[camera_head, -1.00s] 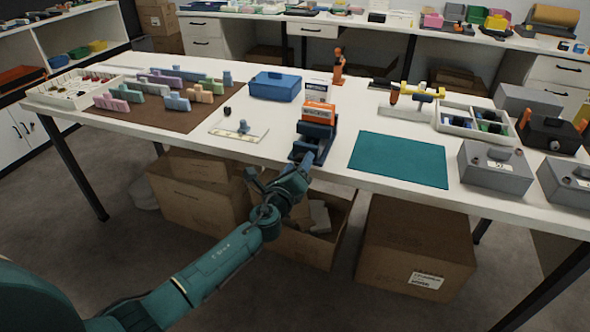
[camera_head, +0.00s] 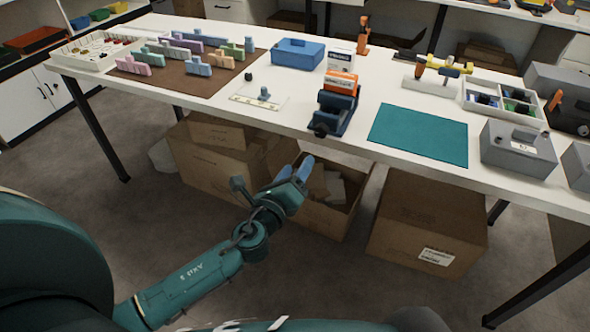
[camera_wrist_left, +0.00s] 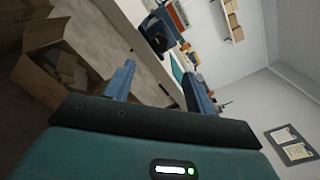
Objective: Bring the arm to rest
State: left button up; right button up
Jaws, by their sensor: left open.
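My left arm, teal, comes in from the lower left of the head view. Its left gripper (camera_head: 296,170) has blue fingers and hangs in front of the table's front edge, over an open carton (camera_head: 335,215) on the floor. In the left wrist view the two blue fingers of the left gripper (camera_wrist_left: 160,85) stand wide apart with nothing between them. The gripper is open, empty and apart from the table. My right gripper is not in view.
The white table (camera_head: 270,118) holds a blue vise-like holder with an orange block (camera_head: 341,82), a teal mat (camera_head: 418,135), a blue box (camera_head: 298,52) and a grey box (camera_head: 518,148). Closed cartons (camera_head: 428,222) stand beneath it.

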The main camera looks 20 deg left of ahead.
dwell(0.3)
pick_arm(q)
jog(key=s+d+f+n+g+h+p, duration=0.1)
jog(key=s+d+n+g+p, duration=0.1)
jog(key=s+n+p, duration=0.4)
jog(key=s+d+f+n+g+h+p, duration=0.1)
jog(key=s+d+n+g+p, duration=0.2)
jog(key=s+n, duration=1.2)
jog(key=n+g+p, duration=0.2)
jog(key=n+p, duration=0.1)
jog(key=shift+n+h, duration=0.4)
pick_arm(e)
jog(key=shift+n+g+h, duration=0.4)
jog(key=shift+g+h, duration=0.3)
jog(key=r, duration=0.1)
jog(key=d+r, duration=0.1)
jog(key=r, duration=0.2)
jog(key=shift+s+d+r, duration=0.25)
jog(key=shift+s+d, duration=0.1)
pick_arm(q)
jog(key=shift+d, duration=0.1)
